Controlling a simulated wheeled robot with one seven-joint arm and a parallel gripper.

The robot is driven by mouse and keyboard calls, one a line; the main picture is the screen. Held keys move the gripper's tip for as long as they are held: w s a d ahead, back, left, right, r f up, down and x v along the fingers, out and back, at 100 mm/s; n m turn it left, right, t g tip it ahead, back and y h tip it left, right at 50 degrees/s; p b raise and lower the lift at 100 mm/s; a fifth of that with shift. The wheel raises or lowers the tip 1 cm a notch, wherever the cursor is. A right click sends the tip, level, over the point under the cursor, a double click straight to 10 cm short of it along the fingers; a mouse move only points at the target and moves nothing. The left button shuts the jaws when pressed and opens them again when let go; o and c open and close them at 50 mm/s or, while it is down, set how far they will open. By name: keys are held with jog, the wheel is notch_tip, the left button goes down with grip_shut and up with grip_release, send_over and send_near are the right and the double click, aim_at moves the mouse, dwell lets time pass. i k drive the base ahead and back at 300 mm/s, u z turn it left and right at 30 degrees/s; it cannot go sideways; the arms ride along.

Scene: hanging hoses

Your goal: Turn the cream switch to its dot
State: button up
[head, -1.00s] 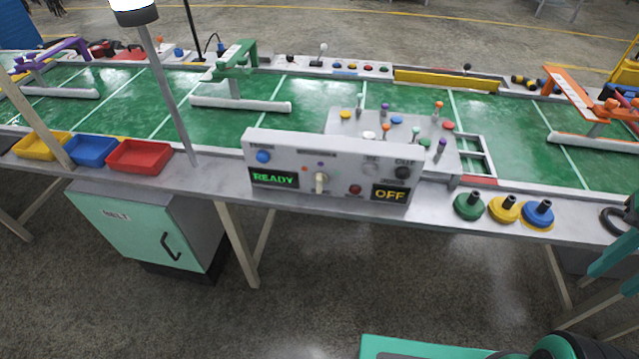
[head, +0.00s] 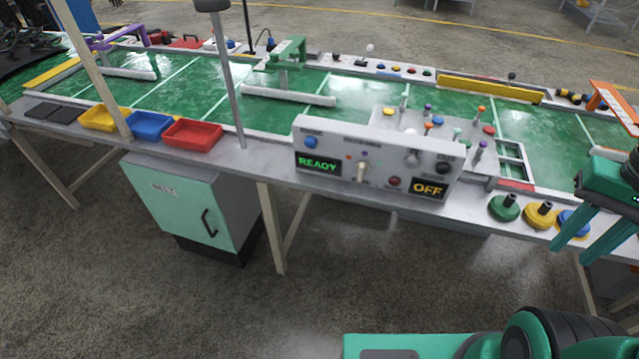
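The cream switch (head: 362,172) is a small upright knob low on the front of the grey control box (head: 322,128). A red dot and a purple dot show above it, and a further dot may be hidden by blur. I cannot tell exactly which dot it points to. The box has a green READY display (head: 318,164) and a yellow OFF display (head: 429,188). My gripper (head: 572,240) is at the right edge, to the right of the box and well apart from the switch.
On the box are a blue button (head: 311,143), a red button (head: 394,182) and a black knob (head: 443,167). Green (head: 504,207), yellow (head: 540,214) and blue (head: 572,222) knobbed discs sit right of it. A red tray (head: 193,134) stands left. The floor in front is free.

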aim_at(362, 168)
jog(key=u, duration=0.65)
jog(key=k, duration=1.45)
jog(key=z, duration=0.5)
jog(key=i, duration=1.5)
